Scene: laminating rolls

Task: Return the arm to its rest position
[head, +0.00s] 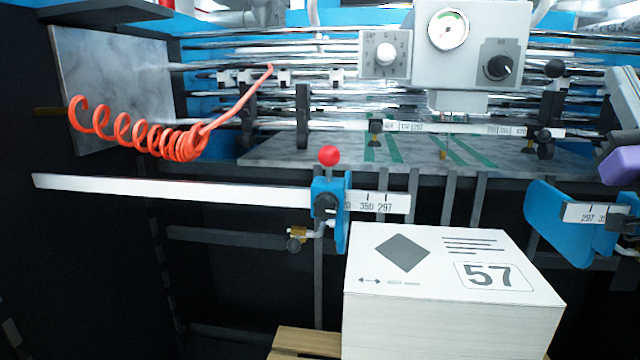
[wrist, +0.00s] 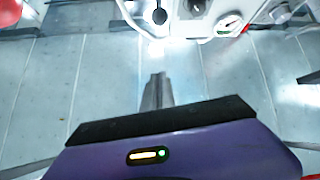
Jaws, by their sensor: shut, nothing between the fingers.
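My gripper (wrist: 157,92) shows in the wrist view beyond the purple wrist housing. Its narrow grey fingers are together with nothing between them. It points toward the machine, and the space around the fingers is free. In the head view only a purple and grey part of my arm shows at the right edge; the fingers are out of that frame.
A paper stack marked 57 (head: 440,319) stands front centre on a wooden pallet (head: 303,342). Above it are a white scale bar (head: 180,189), a blue clamp with red knob (head: 329,157) and a blue guide (head: 556,222). A coiled orange hose (head: 140,136) hangs left. A gauge (head: 448,29) is above.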

